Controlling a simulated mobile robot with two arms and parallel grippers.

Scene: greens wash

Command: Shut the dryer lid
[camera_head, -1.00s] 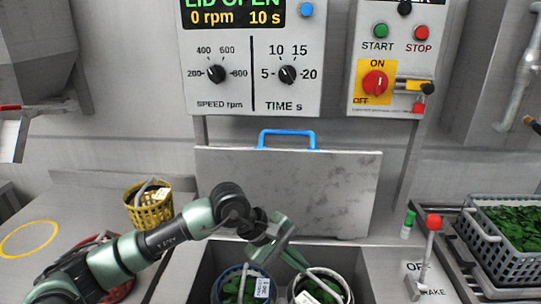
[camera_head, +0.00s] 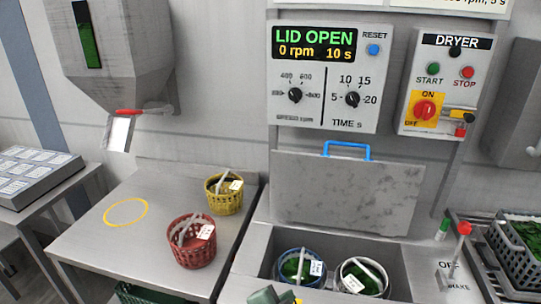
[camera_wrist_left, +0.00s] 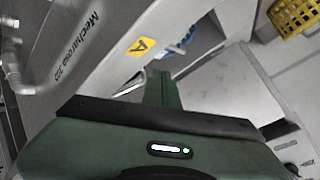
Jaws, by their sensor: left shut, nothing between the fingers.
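The dryer lid (camera_head: 345,197) is a grey metal plate standing raised behind the dryer opening, with a blue handle (camera_head: 346,147) on its top edge. The dryer display (camera_head: 314,43) reads LID OPEN, 0 rpm and 10 s. In the open dryer sit a blue-rimmed basket (camera_head: 287,268) and a pale-rimmed basket (camera_head: 361,279), both with greens. Part of my left arm shows at the bottom edge of the head view, in front of the dryer and apart from the lid. In the left wrist view my left gripper (camera_wrist_left: 159,76) is shut and empty. My right gripper is not in view.
A red basket (camera_head: 190,249) and a yellow basket (camera_head: 223,200) stand on the left table (camera_head: 95,245), near an empty yellow ring. The brake lever (camera_head: 458,250) with a red knob is right of the dryer. A grey crate of greens (camera_head: 515,262) is at far right.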

